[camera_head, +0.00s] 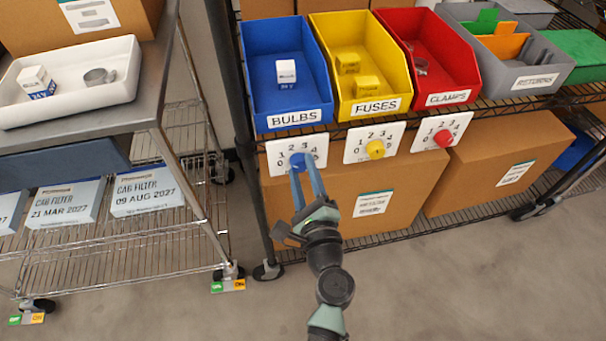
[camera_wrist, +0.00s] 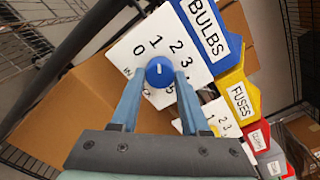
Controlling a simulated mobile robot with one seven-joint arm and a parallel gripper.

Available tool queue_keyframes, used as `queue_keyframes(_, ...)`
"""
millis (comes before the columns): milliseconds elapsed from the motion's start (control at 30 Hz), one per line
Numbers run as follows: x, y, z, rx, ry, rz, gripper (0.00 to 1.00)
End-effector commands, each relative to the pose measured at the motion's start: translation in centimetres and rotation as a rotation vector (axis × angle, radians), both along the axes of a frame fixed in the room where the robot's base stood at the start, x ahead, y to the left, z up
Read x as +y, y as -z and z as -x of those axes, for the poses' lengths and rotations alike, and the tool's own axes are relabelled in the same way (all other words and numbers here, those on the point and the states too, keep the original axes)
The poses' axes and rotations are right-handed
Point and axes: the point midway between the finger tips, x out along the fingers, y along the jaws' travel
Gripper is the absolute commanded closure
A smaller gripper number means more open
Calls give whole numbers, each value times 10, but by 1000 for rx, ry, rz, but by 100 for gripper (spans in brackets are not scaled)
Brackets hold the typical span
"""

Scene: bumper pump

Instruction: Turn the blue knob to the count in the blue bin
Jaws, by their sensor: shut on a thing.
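The blue knob (camera_head: 297,160) sits on a white number card (camera_head: 318,146) below the blue bin (camera_head: 262,75). The blue bin, labelled BULBS, shows one small white box (camera_head: 286,71) inside. My gripper (camera_head: 306,178) reaches up to the card with its blue fingers on either side of the knob, shut on it. In the wrist view the knob (camera_wrist: 159,72) sits between the fingertips (camera_wrist: 160,86). A short white mark on the knob points up in that view, roughly towards the 1. The fingers hide part of the card's lower side.
A yellow bin (camera_head: 385,95) and red bin (camera_head: 440,70) stand to the right, with a yellow knob (camera_head: 375,149) and red knob (camera_head: 443,138) below. A cardboard box (camera_head: 400,205) is behind my gripper. A cart (camera_head: 150,110) stands left. Open floor lies in front.

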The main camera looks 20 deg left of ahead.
Motion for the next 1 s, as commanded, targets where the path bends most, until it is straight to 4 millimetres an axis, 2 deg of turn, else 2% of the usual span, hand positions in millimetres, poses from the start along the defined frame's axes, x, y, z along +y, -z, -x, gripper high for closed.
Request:
queue_keyframes(500, 0, 1, 1, -12, 0, 21, 100)
queue_keyframes(533, 0, 1, 0, -12, 0, 21, 53)
queue_keyframes(667, 0, 1, 0, -12, 0, 20, 30)
queue_keyframes(700, 0, 1, 0, -12, 0, 20, 25)
queue_keyframes(1000, -1, 0, 1, -13, 0, 19, 25)
